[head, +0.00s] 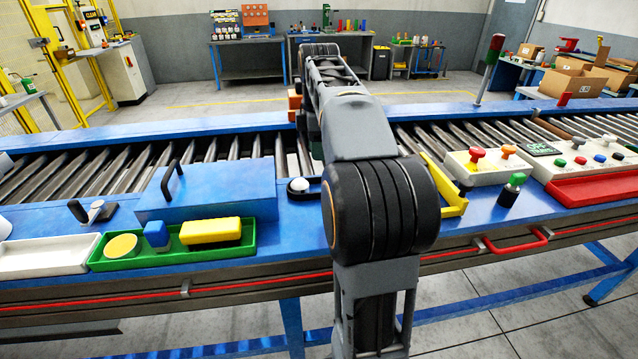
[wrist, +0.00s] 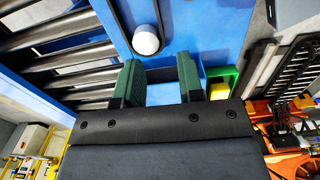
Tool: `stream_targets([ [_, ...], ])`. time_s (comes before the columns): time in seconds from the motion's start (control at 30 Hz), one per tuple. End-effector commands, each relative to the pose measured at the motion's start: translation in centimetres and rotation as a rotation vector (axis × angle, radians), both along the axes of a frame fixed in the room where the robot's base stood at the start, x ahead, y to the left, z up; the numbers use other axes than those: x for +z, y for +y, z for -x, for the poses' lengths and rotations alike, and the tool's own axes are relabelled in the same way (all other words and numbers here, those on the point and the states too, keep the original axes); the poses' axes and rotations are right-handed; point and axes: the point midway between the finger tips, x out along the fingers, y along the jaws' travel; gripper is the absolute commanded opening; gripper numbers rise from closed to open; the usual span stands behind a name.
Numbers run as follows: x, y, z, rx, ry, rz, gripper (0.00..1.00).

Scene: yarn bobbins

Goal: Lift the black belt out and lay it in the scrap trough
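A black loop, which looks like the black belt (head: 291,190), lies on the blue deck around a white round knob (head: 299,184). Its right part is hidden behind my arm. In the wrist view the white knob (wrist: 146,38) sits in a dark surround ahead of my gripper (wrist: 158,82). My gripper's two green-padded fingers are apart, with blue surface showing between them. A dark strip crosses the gap near the fingertips; I cannot tell if it is the belt. In the head view my arm hides the gripper. I cannot tell which tray is the scrap trough: a white trough (head: 35,262) or a red one (head: 595,187).
A blue cover with a black handle (head: 215,190) stands left of the knob. A green tray (head: 105,263) holds yellow and blue items. A yellow bracket (head: 452,203) and button boxes (head: 484,170) stand right of my arm. Rollers (head: 225,147) run behind the deck.

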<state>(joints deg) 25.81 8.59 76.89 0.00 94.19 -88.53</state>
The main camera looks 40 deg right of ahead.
Motion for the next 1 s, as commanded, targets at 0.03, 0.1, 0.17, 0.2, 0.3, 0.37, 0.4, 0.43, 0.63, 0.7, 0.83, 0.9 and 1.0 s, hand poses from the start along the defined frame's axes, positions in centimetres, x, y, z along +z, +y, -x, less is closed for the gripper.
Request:
stream_targets([
  [0.03, -0.7, -0.3, -0.1, 0.012, 0.006, -0.003, 0.35],
  [0.1, -1.7, -0.5, -0.1, 0.025, 0.008, -0.004, 0.35],
  [0.17, -2.9, -0.6, 0.0, 0.028, 0.01, -0.005, 0.35],
  [0.2, -3.6, -0.6, 0.0, 0.028, 0.01, -0.005, 0.35],
  [0.3, -5.3, -0.6, 0.0, 0.026, 0.008, -0.004, 0.35],
  [0.37, -6.1, -0.6, 0.0, 0.026, 0.008, -0.004, 0.35],
  [0.4, -6.6, -0.6, 0.0, 0.026, 0.007, -0.004, 0.35],
  [0.43, -6.9, -0.6, 0.0, 0.025, 0.007, -0.004, 0.35],
  [0.63, -8.1, -0.6, 0.0, 0.025, 0.005, -0.003, 0.35],
  [0.7, -8.5, -0.6, 0.0, 0.026, 0.005, -0.003, 0.35],
  [0.83, -10.1, -0.6, 0.1, 0.025, 0.008, -0.004, 0.35],
  [0.9, -11.1, -0.7, 0.1, 0.025, 0.007, -0.004, 0.35],
  [1.0, -12.3, -0.7, 0.1, 0.025, 0.007, -0.002, 0.35],
])
